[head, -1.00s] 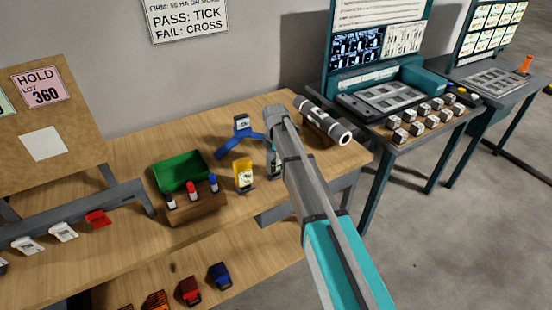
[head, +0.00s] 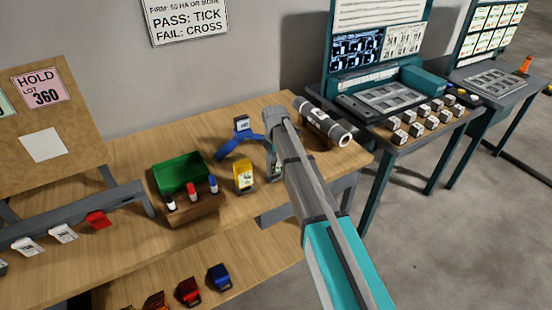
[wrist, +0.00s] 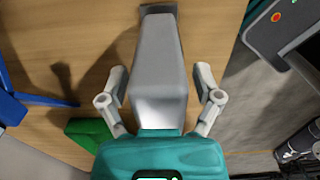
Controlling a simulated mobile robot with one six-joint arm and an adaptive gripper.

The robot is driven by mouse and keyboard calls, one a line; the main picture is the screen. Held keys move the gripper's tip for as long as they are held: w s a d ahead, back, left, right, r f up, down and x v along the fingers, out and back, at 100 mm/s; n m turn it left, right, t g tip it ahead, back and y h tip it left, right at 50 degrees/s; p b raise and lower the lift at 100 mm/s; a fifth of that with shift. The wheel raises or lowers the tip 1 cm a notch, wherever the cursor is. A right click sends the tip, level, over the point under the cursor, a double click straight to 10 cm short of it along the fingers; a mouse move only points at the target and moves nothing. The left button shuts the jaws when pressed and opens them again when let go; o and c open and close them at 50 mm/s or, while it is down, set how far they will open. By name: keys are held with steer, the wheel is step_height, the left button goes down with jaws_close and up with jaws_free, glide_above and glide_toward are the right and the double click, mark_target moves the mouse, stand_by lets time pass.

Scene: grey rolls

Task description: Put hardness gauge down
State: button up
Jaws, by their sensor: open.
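The hardness gauge seems to be the grey, upright, block-like thing (wrist: 160,70) between my fingers in the wrist view, with a dark foot at its far end on the wooden bench. My gripper (wrist: 161,76) is open, with one finger on either side of it and visible gaps. A teal part with a green-lit panel fills the bottom of that view; I cannot tell whether it belongs to the gauge. In the head view my wrist hides most of the gauge (head: 276,171), whose lower part shows standing on the bench (head: 215,225).
A yellow device (head: 243,177), a blue stand (head: 240,142), a green tray (head: 181,172) and a wooden block with markers (head: 193,207) stand left of my gripper. A grey roll (head: 323,122) lies on a rest at right.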

steer(key=shift+r+p, duration=5.85)
steer(key=shift+r, duration=0.15)
steer(key=s+d+m, duration=2.3)
steer(key=s+m, duration=0.1)
steer(key=s, duration=0.2)
steer(key=shift+m, duration=0.4)
steer(key=shift+d, duration=0.1)
steer(key=shift+c, duration=0.3)
steer(key=c, duration=0.3)
